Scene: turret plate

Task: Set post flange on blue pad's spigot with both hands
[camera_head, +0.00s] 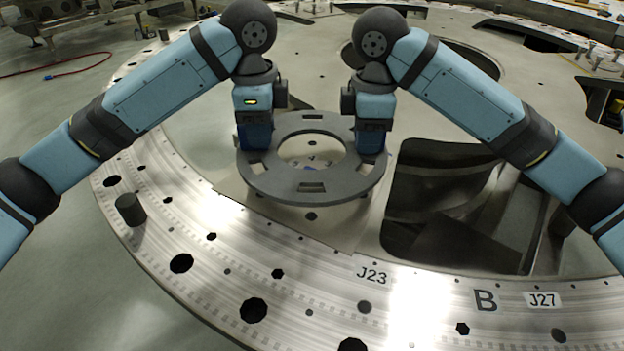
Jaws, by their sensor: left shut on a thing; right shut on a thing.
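The post flange (275,184) is a dark grey flat ring with a large round centre hole and several rectangular slots. My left gripper (257,150) is shut on its left side, and my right gripper (371,152) is shut on its right side. The ring looks about level over the plate; I cannot tell how high it is. Through its hole I see a pale surface with small blue and dark marks. I cannot make out the blue pad or its spigot clearly; the ring and grippers may hide them.
The large metal turret plate (330,292) fills the middle, with several round holes and labels. A short dark cylinder (130,210) stands on its left part. Big dark openings (440,190) lie right of the ring. The front rim is otherwise clear.

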